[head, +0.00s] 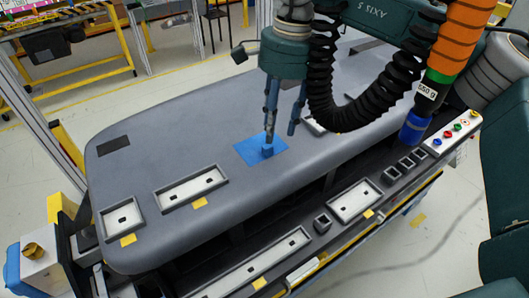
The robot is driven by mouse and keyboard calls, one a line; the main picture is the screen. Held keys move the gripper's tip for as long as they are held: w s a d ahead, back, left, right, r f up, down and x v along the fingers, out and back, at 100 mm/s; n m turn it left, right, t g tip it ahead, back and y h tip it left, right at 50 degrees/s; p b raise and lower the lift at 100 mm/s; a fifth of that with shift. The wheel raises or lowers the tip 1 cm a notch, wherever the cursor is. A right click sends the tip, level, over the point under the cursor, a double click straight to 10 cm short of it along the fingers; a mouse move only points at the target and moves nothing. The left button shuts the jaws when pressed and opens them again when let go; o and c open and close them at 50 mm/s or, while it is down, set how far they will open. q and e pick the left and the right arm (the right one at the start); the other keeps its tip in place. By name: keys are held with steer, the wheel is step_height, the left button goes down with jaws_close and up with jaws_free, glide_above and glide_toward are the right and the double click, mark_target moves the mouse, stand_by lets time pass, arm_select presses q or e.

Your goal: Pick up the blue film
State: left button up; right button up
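The blue film (252,146) lies flat on the grey dashboard panel (210,140), near its middle, in the head view. A small raised blue tab (267,152) stands on it. My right gripper (280,140) points down over the film, its two fingers apart. The left-hand finger's tip overlaps the tab in the picture; I cannot tell whether it touches. The other fingertip is to the right, by the film's right edge. Nothing shows between the fingers. My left gripper is not in view.
White-framed recessed trays (191,188) with yellow tags sit along the panel's near side. A black hose (340,105) hangs right of my gripper. A button box (453,134) stands at the right. A dark patch (114,145) lies at the panel's left; the panel between is bare.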

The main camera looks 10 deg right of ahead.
mark_target(268, 146)
steer(key=f, duration=0.1)
steer(key=a+f+b, duration=0.1)
steer(key=f, duration=0.1)
steer(key=a+f+b, duration=0.1)
steer(key=shift+w+f, duration=0.1)
steer(key=shift+f, duration=0.1)
steer(key=shift+f+b, duration=0.35)
steer(key=shift+d, duration=0.1)
steer(key=c, duration=0.8)
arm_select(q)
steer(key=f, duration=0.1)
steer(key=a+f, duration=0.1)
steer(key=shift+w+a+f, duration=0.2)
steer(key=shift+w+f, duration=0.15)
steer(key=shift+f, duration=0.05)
arm_select(e)
steer(key=shift+o, duration=0.3)
